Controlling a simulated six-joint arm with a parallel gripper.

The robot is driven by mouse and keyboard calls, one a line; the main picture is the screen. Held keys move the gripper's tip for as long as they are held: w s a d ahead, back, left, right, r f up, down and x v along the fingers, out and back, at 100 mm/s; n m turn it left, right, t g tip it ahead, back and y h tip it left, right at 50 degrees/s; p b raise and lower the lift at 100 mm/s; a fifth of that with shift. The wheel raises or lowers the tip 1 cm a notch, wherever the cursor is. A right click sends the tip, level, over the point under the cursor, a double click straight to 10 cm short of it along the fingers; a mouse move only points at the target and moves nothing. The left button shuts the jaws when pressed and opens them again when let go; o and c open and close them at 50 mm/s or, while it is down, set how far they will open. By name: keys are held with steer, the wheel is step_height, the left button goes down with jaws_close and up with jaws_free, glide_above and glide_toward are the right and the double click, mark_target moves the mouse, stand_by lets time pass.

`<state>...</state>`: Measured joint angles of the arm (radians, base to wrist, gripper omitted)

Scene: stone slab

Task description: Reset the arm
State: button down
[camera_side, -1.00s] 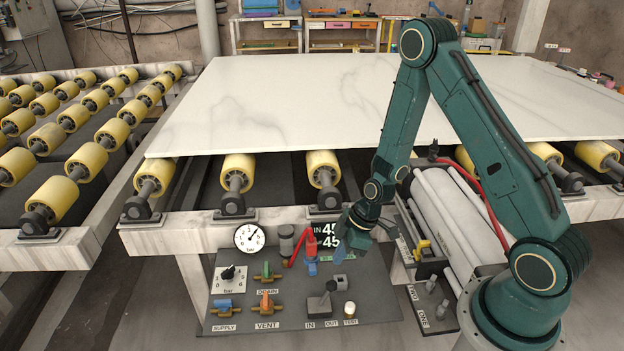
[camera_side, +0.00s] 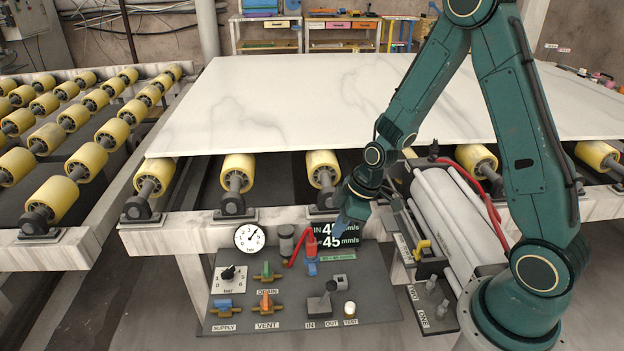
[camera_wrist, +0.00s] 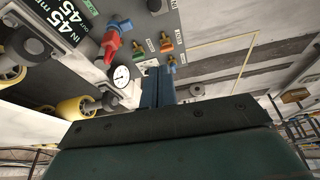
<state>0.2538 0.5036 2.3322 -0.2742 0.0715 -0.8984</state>
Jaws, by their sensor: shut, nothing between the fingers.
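My gripper (camera_side: 343,222) is at the end of the green arm, in front of the roller table's edge and above the upper right part of the control panel (camera_side: 375,295). Its blue fingers are together with nothing between them, and they also show in the wrist view (camera_wrist: 158,88). The gripper appears clear of the panel's levers and knobs.
A white stone slab (camera_side: 260,100) lies on yellow rollers (camera_side: 238,166) behind the gripper.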

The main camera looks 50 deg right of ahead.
steer(key=s+a+r+m+h, duration=0.1)
steer(key=s+r, duration=0.1)
steer(key=r, duration=0.4)
steer(key=s+r+m+t, duration=0.1)
steer(key=s+r, duration=0.1)
steer(key=r, duration=0.3)
steer(key=s+a+r+m+h, duration=0.1)
steer(key=s+r, duration=0.2)
steer(key=r, duration=0.3)
steer(key=s+r+m+t, duration=0.1)
steer(key=s+r+m, duration=0.4)
steer(key=s+r, duration=0.3)
steer(key=s, duration=0.4)
steer(key=shift+s+a, duration=0.2)
steer(key=shift+s, duration=0.1)
steer(key=shift+w, duration=0.15)
stand_by(2.7)
